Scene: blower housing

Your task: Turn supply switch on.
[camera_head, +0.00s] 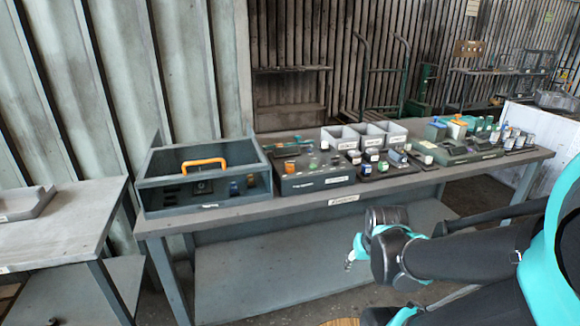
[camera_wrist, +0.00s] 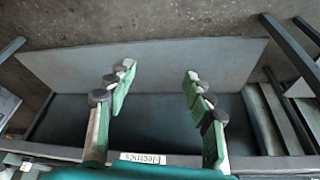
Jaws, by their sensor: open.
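I cannot tell which part is the supply switch. A grey box (camera_head: 150,200) with an orange handle (camera_head: 204,165) above it stands at the bench's left end, with small dark, blue and amber parts inside. A dark panel box (camera_head: 315,183) beside it carries several small coloured parts, too small to tell apart. My gripper (camera_head: 353,253) is in front of and below the bench top, apart from both boxes. In the wrist view my gripper (camera_wrist: 160,72) has its green fingers wide apart with nothing between them.
The long bench (camera_head: 240,216) has a lower shelf (camera_head: 270,262) and a front label (camera_head: 343,200), which also shows in the wrist view (camera_wrist: 143,158). Grey bins (camera_head: 345,138) and several small parts crowd its right half. Another table (camera_head: 70,222) stands left.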

